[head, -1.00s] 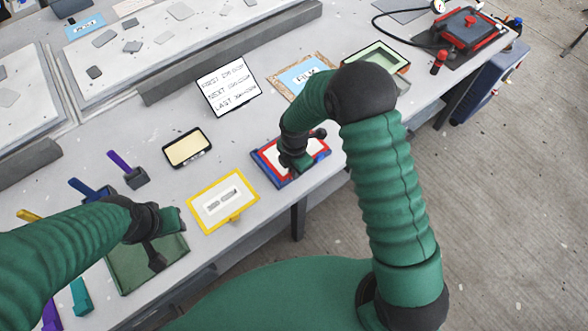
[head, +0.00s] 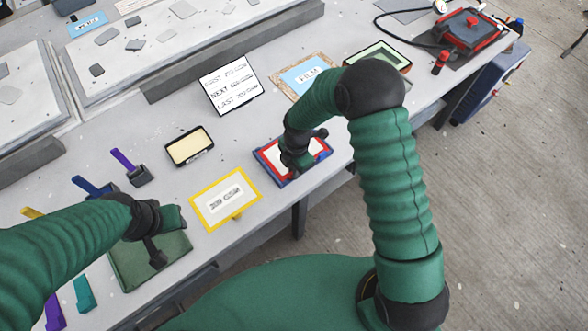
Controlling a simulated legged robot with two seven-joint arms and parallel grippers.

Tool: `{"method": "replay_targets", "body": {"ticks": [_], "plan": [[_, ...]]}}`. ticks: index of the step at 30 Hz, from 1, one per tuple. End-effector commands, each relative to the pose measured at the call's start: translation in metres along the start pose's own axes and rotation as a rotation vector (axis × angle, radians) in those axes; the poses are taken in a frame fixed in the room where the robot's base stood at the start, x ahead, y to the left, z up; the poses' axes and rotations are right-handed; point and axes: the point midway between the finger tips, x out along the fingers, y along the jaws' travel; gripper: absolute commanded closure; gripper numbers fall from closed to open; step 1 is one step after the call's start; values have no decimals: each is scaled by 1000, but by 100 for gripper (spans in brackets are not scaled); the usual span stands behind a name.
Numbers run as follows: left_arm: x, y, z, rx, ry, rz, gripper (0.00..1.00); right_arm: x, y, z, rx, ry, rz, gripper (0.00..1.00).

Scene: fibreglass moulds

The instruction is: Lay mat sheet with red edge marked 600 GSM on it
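A sheet with a red edge (head: 271,163) lies in or on a blue-rimmed tray (head: 283,183) near the table's front edge; any mark on it is hidden. My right gripper (head: 293,164) points down over its middle, hiding part of its white face. Its fingers are hidden, so I cannot tell whether it grips the sheet. A yellow-edged sheet (head: 205,213) with a label that looks like 300 GSM lies to the left. My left gripper (head: 176,217) is above a green board (head: 130,270), beside a dark tool (head: 157,258); its fingers are unclear.
A white card (head: 244,101) with FIRST, NEXT and LAST lines stands behind. Coloured-handled tools (head: 138,172) stand at left. A red-edged device (head: 470,30) is far right.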

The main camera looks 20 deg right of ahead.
Motion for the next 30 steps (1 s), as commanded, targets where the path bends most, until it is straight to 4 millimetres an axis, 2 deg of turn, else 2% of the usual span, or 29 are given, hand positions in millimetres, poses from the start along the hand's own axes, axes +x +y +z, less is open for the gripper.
{"method": "replay_targets", "body": {"ticks": [1,6,14,17,20,30], "plan": [[0,0,0,0,0,0,64,0,0,0,1,0,1,83],[0,0,0,0,0,0,64,0,0,0,0,0,1,64],[0,0,0,0,0,0,64,-1,0,0,0,0,1,64],[1,0,0,0,0,0,64,-8,1,0,0,0,4,64],[2,0,1,0,0,0,64,-25,2,0,0,-1,6,64],[7,0,2,0,0,0,64,-124,2,1,2,-1,7,64]]}}
